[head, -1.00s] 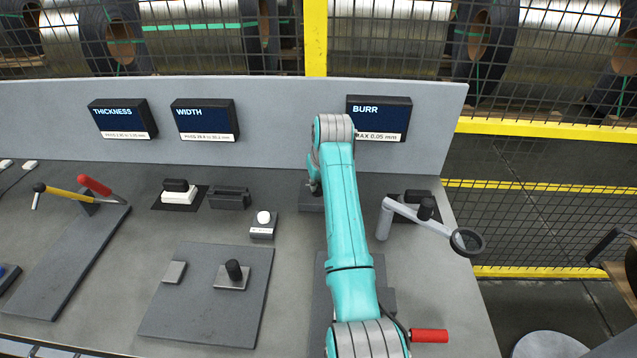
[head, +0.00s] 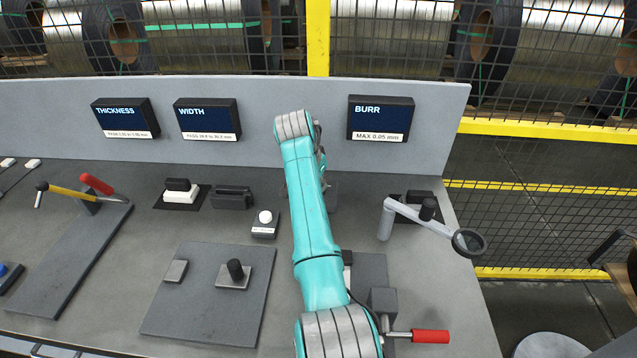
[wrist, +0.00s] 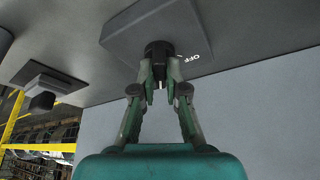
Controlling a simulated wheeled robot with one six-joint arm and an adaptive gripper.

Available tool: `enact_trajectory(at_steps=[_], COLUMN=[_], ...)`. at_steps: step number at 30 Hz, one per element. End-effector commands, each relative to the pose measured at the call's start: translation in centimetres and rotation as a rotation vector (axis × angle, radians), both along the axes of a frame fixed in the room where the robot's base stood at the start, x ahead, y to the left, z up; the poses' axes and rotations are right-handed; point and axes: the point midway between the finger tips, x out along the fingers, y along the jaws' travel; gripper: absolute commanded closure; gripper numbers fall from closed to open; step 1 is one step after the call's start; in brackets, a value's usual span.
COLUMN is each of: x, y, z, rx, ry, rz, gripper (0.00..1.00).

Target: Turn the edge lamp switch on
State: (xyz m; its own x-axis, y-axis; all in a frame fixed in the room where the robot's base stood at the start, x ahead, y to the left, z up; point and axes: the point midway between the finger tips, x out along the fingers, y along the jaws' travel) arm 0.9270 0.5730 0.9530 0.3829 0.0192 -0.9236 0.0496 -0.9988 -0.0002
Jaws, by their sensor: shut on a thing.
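The edge lamp switch is a dark round knob (wrist: 158,48) on a grey box (wrist: 135,22) in the wrist view. White letters reading OFF show on the box just right of the knob. My gripper (wrist: 159,74) has its two fingers closed on the knob, one on each side. The fingers cover part of the knob, and I cannot tell which way it is turned.
A grey magnifier arm (head: 418,217) with a round lens stands right of my arm. A red-handled crank (head: 430,336) is at the front right. A box with a white button (head: 264,218) sits close left. The back panel (head: 285,90) carries several displays, including BURR (head: 380,118).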

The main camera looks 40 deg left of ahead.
Motion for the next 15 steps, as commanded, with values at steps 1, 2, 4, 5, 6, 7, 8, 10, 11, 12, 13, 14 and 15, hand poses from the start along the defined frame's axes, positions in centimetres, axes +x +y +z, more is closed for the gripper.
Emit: enact_trajectory(at_steps=[1, 2, 4, 5, 6, 7, 8, 10, 11, 12, 13, 14, 15], x=[0.0, 0.0, 0.01, -0.01, -0.01, -0.01, -0.02, -0.01, -0.01, 0.0, -0.01, -0.01, -0.02], y=[0.05, 0.05, 0.08, 0.09, 0.1, 0.1, 0.1, 0.11, 0.12, 0.14, 0.14, 0.14, 0.14], z=[0.02, 0.04, 0.07, 0.03, 0.02, 0.02, 0.01, 0.01, 0.03, 0.04, 0.04, 0.03, 0.01], rx=[-0.001, -0.002, -0.001, -0.001, -0.001, -0.001, -0.001, -0.002, -0.001, -0.001, -0.001, 0.0, -0.001], ry=[0.001, 0.0, 0.001, 0.001, 0.001, 0.001, 0.001, 0.001, 0.001, 0.001, 0.001, 0.001, 0.001], rz=[-0.03, -0.048, -0.089, -0.103, -0.123, -0.135, -0.148, -0.171, -0.178, -0.186, -0.193, -0.198, -0.204], gripper=[1.0, 1.0, 1.0, 1.0, 1.0, 1.0, 1.0, 1.0, 1.0, 1.0, 1.0, 1.0, 1.0])
